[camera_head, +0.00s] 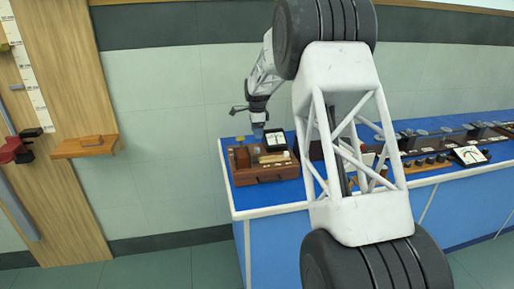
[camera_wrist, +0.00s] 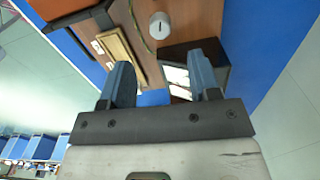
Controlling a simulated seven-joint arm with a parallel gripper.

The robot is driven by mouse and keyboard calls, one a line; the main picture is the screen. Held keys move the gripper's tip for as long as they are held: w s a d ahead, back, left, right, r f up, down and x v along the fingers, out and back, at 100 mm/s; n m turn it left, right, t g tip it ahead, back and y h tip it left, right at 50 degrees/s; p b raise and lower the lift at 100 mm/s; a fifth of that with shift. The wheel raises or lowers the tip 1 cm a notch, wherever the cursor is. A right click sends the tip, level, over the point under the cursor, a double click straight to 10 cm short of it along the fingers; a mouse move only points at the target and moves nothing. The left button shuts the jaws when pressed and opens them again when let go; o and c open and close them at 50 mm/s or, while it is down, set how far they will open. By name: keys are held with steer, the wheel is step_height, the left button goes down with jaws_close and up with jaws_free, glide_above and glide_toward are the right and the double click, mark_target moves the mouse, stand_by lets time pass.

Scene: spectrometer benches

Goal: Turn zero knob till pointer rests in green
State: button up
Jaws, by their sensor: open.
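A small meter (camera_head: 275,140) with a white face in a black case stands on a brown wooden instrument on the blue bench. Its pointer and any green band are too small to read. In the wrist view the meter's case (camera_wrist: 226,70) is partly hidden behind one finger. A white round knob (camera_wrist: 160,25) with a dark mark sits on the wooden top beyond my fingertips, probably the zero knob. My gripper (camera_wrist: 162,80) is open, with nothing between its blue fingers. In the head view my gripper (camera_head: 258,127) hangs just above the instrument, beside the meter.
The wooden instrument (camera_head: 262,178) stands near the left end of the blue bench (camera_head: 285,230). A brass-coloured plate (camera_wrist: 122,55) lies on its top. More instruments and another meter (camera_head: 470,155) line the bench to the right. A wooden wall shelf (camera_head: 85,147) is at left.

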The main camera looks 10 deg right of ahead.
mark_target(257, 148)
steer(key=shift+f, duration=0.1)
steer(key=shift+f, duration=3.8)
steer(key=c, duration=0.9)
